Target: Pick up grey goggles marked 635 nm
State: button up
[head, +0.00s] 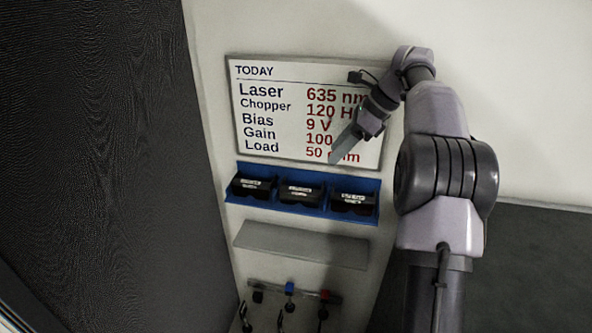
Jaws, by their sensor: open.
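Three dark goggles-like items sit side by side in a blue wall tray (312,212): the left one (251,189), the middle one (299,195) and the right one (351,203). Each has a small white label, too small to read, so I cannot tell which is marked 635 nm. All three look black or dark grey. My gripper (337,157) is open, in front of the whiteboard's lower right. It appears above the tray in the picture, apart from the items, with its fingers pointing down and left.
A whiteboard (270,147) above the tray reads Laser 635 nm, with my arm covering part of its right side. Below the tray is an empty grey shelf (300,245). Lower down, a rack (270,287) holds hanging cables or tools. A dark panel (100,150) fills the left.

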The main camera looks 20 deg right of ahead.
aim_at(301, 189)
jog(key=p+x, duration=0.1)
jog(key=x, duration=1.6)
jog(key=shift+w+a+f, duration=0.15)
jog(key=shift+a+f, duration=0.15)
jog(key=shift+d+r, duration=0.1)
jog(key=c, duration=0.5)
grip_shut()
